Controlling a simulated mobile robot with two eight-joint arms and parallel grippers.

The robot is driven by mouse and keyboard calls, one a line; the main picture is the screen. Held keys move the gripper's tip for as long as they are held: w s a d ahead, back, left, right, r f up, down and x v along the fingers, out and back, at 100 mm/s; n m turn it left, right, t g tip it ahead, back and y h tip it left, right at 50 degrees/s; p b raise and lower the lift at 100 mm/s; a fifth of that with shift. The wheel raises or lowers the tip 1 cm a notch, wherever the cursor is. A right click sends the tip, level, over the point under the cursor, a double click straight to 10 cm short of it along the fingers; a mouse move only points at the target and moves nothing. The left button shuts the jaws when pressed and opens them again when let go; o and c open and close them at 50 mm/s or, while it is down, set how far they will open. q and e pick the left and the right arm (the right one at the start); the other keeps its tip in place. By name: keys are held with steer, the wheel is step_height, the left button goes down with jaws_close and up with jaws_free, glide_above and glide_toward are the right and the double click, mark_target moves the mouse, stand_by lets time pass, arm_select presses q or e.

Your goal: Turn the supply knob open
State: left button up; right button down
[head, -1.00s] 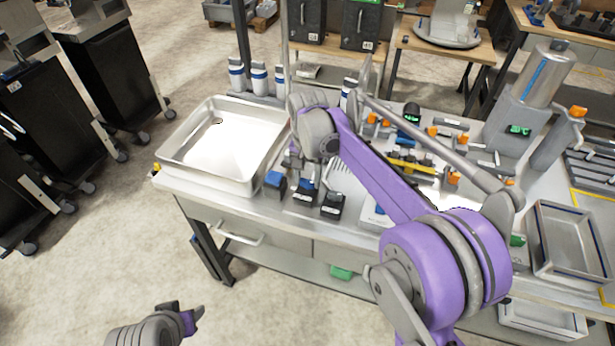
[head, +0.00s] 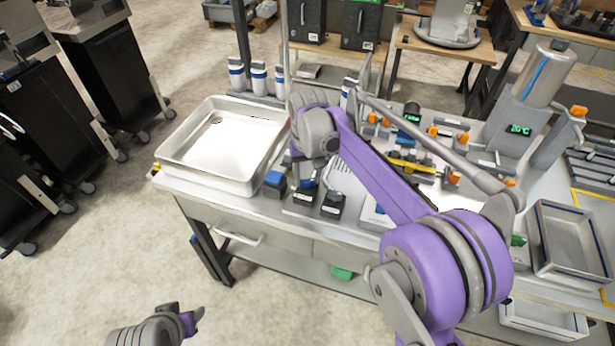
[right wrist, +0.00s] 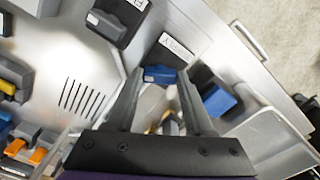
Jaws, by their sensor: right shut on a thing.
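The supply knob (right wrist: 160,74) is blue and sits beside a white label reading SUPPLY (right wrist: 175,46) on a dark block, seen in the right wrist view. My right gripper (right wrist: 160,82) has its two dark fingers on either side of the knob, shut on it. In the head view the supply block (head: 304,196) is at the bench's front edge, and my right wrist (head: 315,130) partly hides the knob and fingers. My left gripper (head: 187,313) is low at the left over the floor, away from the bench; its finger opening is unclear.
A dark block (head: 333,205) stands right of the supply block, and a blue-topped block (head: 274,183) stands left. A large metal tray (head: 180,170) is further left. Orange-handled fittings (head: 433,131) crowd the bench to the right. The floor in front is clear.

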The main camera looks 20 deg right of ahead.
mark_target(308, 180)
steer(key=n, duration=1.1)
steer(key=shift+n, duration=0.3)
stand_by(0.4)
steer(key=shift+c, duration=1.4)
jaws_free()
step_height(308, 180, up, 11)
steer(key=shift+f, duration=0.1)
steer(key=s+d+f+m+t, duration=0.1)
steer(key=s+f+m+t, duration=0.1)
steer(key=s, duration=0.6)
steer(key=s+d+f+m+t, duration=0.1)
steer(key=s+f+m, duration=0.4)
steer(key=s+f, duration=0.2)
steer(key=s+d+f+m+t, duration=0.1)
steer(key=s+f+m, duration=0.3)
steer(key=s, duration=0.7)
steer(key=shift+f+t, duration=0.5)
steer(key=shift+t, duration=0.3)
